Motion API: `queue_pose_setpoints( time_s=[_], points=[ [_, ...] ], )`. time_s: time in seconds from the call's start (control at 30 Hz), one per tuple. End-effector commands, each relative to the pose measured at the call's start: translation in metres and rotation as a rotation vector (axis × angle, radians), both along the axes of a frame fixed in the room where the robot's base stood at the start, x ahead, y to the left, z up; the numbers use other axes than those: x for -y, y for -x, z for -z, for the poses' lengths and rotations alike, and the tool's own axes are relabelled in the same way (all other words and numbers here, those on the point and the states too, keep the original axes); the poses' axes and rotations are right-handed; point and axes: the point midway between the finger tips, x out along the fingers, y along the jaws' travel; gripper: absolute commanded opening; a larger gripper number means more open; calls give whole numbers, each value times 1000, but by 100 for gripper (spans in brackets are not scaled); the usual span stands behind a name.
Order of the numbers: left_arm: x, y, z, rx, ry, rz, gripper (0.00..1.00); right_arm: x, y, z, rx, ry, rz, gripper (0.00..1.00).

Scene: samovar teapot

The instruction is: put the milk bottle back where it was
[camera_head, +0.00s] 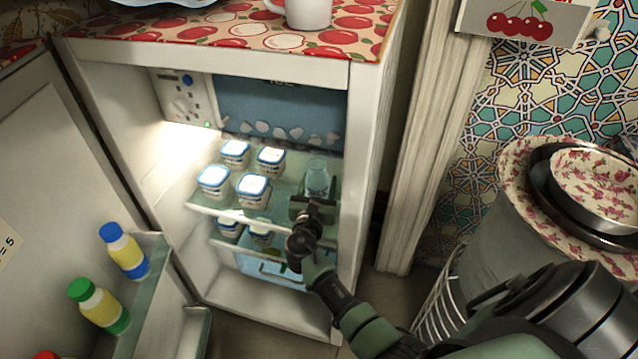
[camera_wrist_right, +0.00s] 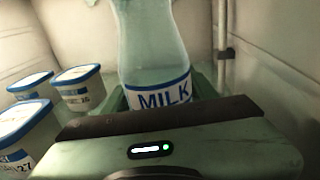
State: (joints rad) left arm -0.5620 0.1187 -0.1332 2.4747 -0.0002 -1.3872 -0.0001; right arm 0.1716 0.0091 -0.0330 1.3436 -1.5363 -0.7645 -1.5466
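The milk bottle (camera_head: 317,176) is clear glass and stands upright at the right of the fridge's upper glass shelf (camera_head: 207,208). In the right wrist view the bottle (camera_wrist_right: 155,55) shows its white and blue MILK label; its base is hidden behind my gripper. My right gripper (camera_head: 314,200) reaches into the fridge at the bottle. Its green fingers (camera_wrist_right: 160,97) lie on both sides of the bottle's lower part. I cannot tell whether they press on the glass or stand slightly apart. My left gripper is not in view.
Several white tubs with blue lids (camera_head: 253,190) stand left of the bottle, with more below. The open fridge door (camera_head: 60,170) at left holds blue-capped (camera_head: 124,251) and green-capped (camera_head: 99,305) bottles. The fridge's right wall (camera_head: 366,150) is close to my arm.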

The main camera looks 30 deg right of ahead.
Motion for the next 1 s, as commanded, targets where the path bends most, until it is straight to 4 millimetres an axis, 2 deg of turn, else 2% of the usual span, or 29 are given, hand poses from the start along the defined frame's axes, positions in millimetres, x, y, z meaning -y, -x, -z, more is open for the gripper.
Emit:
queue_pose_setpoints(
  time_s=[0.4, 0.5, 0.7, 1.0],
  points=[
    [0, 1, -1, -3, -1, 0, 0, 0, 0, -1, 0, 0, 0, 76],
    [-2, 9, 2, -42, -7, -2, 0, -2, 2, -3, -1, 0, 0, 76],
    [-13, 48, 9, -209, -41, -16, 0, -24, 26, -5, -2, -4, -2, 76],
    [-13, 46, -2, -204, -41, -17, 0, -66, 73, -8, -1, -1, -1, 76]
  ],
)
